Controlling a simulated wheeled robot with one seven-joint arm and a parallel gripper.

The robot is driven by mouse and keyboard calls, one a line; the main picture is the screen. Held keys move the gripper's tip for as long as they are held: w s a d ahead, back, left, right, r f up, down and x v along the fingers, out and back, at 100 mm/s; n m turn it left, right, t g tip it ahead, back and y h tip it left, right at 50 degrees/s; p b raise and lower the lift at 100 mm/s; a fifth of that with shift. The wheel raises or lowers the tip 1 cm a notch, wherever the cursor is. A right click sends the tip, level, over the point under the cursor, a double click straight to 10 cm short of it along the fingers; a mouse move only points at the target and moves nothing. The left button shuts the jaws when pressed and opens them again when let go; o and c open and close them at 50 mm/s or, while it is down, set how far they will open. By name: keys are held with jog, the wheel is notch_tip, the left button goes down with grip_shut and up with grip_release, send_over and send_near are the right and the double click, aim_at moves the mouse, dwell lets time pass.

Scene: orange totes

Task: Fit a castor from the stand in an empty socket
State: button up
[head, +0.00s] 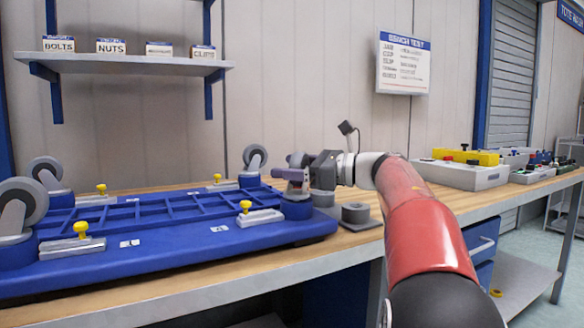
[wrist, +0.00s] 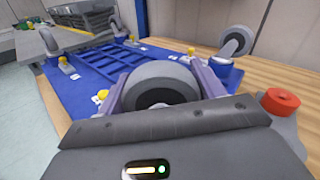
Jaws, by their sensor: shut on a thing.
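The blue upturned base (head: 170,262) lies on the workbench. Wheeled castors stand upright at its front left (head: 22,210), back left (head: 45,172) and back right (head: 255,158) corners. My gripper (head: 297,172) is at the near right corner, its jaws shut on a grey castor (wrist: 160,84). The wheel sits between the two purple fingers in the wrist view. In the head view the castor is directly over the blue corner socket (head: 297,210), at or touching its top; I cannot tell whether it is seated. The socket's opening is hidden. The grey stand (head: 357,214) is just right of the base.
Yellow-knobbed clamps (head: 246,208) rise from the base's edges. A red-capped post (wrist: 281,102) is close to my gripper in the wrist view. Grey trays (head: 465,175) with coloured parts stand farther right. A shelf (head: 125,62) with labelled boxes hangs behind.

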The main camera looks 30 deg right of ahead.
jog(key=shift+f+b, duration=0.2)
jog(key=shift+b, duration=0.1)
dwell(0.4)
jog(key=o, duration=1.4)
jog(key=shift+c, duration=0.2)
jog(key=b+v, duration=0.1)
jog(key=v, duration=0.7)
